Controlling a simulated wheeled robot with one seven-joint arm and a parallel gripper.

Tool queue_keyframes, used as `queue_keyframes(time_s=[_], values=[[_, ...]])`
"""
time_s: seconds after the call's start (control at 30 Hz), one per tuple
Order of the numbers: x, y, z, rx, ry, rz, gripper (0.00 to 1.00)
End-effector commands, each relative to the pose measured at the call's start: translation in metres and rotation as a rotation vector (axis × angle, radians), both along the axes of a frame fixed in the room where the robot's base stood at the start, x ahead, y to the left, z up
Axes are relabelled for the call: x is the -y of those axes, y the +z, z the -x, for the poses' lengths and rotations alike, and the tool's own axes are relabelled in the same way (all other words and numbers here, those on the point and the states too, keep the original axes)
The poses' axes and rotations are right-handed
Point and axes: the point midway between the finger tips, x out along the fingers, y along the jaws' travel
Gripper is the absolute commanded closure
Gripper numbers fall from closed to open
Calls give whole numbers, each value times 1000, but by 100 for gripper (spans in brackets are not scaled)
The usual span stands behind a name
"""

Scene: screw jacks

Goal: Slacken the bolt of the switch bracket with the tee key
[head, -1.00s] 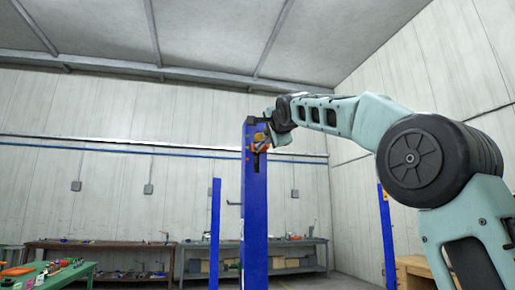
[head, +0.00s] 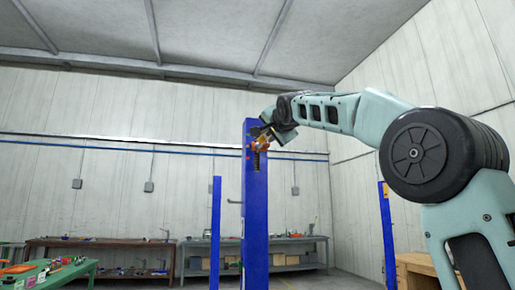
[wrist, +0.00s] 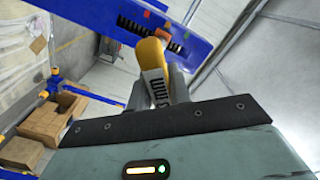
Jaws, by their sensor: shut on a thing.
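My gripper (wrist: 159,88) is shut on the yellow handle of the tee key (wrist: 151,55) in the wrist view. The key's far end reaches the blue post (wrist: 108,14), by an orange-red part (wrist: 161,33) that seems to be the switch bracket. The bolt is hidden behind the handle, so I cannot tell how the key sits on it. In the head view my gripper (head: 270,134) is high on the front of the blue post (head: 256,210), against a small orange patch (head: 260,144) too small to sort into key and bracket.
Dark slots and small coloured marks line the post near the bracket. Another blue post (head: 215,235) stands to the left, and one more (head: 388,235) to the right. Workbenches with tools (head: 100,243) run along the back wall. Cardboard boxes (wrist: 42,124) show in the wrist view.

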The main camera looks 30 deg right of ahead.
Motion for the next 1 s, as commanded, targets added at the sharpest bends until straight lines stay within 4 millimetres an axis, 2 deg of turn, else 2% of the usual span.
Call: queue_keyframes(time_s=[0.33,0.7,1.0], values=[[-1,1,1,1,1,0,100],[-4,0,14,2,0,1,100],[-5,1,15,1,1,0,100]])
